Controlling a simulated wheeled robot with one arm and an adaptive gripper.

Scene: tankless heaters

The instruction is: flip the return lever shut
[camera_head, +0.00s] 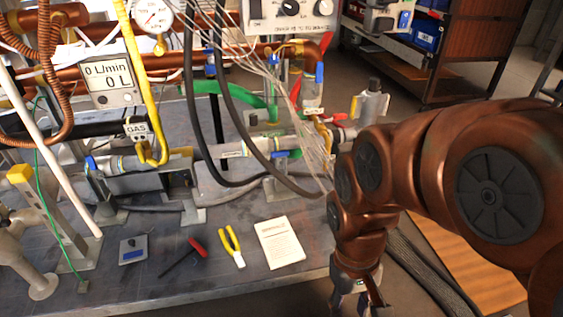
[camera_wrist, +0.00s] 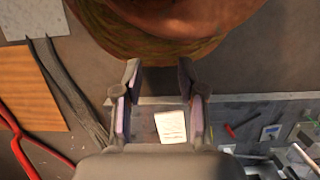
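My gripper (camera_head: 362,298) hangs at the front right edge of the bench, pointing down, well away from the valves. In the wrist view my gripper (camera_wrist: 158,76) is open and empty, with its two fingers apart. Several valve levers show on the pipes in the head view: a blue lever (camera_head: 319,72), a red lever (camera_head: 325,42) above it, and a red lever (camera_head: 334,121) near a small white tag (camera_head: 313,110). The tag's text is too small to read, so I cannot tell which is the return lever. No lever is clear in the wrist view.
A paper sheet (camera_head: 279,242), yellow pliers (camera_head: 232,246) and a red-handled tool (camera_head: 186,257) lie on the grey bench (camera_head: 215,277). Black hoses and thin wires hang before the pipes. A yellow gas pipe (camera_head: 137,75) stands left. A shelf cart (camera_head: 470,50) stands behind.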

